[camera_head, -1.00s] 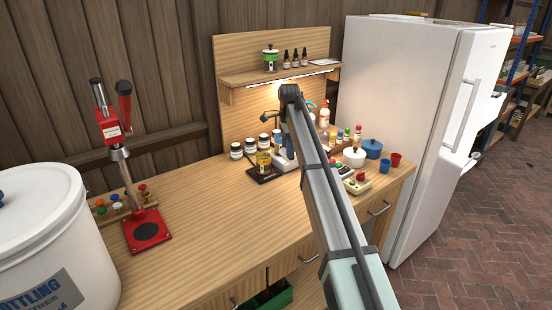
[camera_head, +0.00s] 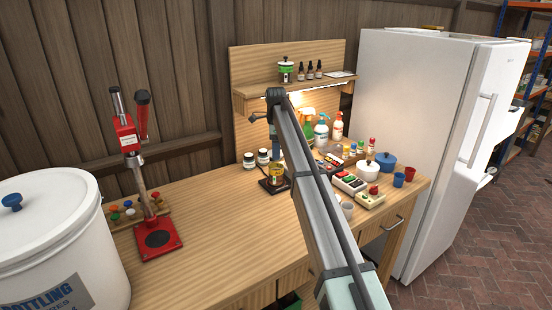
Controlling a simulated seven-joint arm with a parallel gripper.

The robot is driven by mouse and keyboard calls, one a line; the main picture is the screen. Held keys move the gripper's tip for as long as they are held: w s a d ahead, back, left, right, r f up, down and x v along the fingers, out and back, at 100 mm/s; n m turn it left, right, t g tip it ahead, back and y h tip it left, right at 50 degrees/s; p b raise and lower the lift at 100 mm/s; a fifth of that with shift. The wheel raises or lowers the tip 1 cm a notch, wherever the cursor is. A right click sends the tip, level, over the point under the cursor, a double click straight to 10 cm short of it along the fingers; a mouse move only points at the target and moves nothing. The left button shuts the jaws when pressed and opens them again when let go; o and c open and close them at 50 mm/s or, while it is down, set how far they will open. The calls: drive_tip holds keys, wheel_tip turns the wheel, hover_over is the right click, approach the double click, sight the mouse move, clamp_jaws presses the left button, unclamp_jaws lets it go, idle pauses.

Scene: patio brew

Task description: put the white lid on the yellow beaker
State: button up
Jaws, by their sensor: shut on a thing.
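The yellow beaker (camera_head: 277,173) stands upright on a small black plate (camera_head: 265,184) on the wooden bench, left of my arm. My arm reaches up from the lower right and bends down at its far end. My gripper (camera_head: 275,153) is small in the picture, close above the beaker and partly hidden by my arm. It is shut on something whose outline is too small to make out. The white lid does not show clearly anywhere. I cannot tell whether anything touches the beaker's rim.
Jars (camera_head: 263,156) stand behind the beaker. Spray bottles (camera_head: 321,130), a white pot (camera_head: 367,171), a blue pot (camera_head: 386,161) and cups stand to the right. A red bench capper (camera_head: 158,238) and a white bucket (camera_head: 50,235) are left. The bench's middle is clear.

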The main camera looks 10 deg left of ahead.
drive_tip(key=shift+f, duration=1.95)
drive_tip(key=shift+f, duration=0.5)
drive_tip(key=o, duration=1)
wheel_tip(320, 180, up, 13)
drive_tip(key=shift+r, duration=0.1)
drive_tip(key=shift+o, duration=0.2)
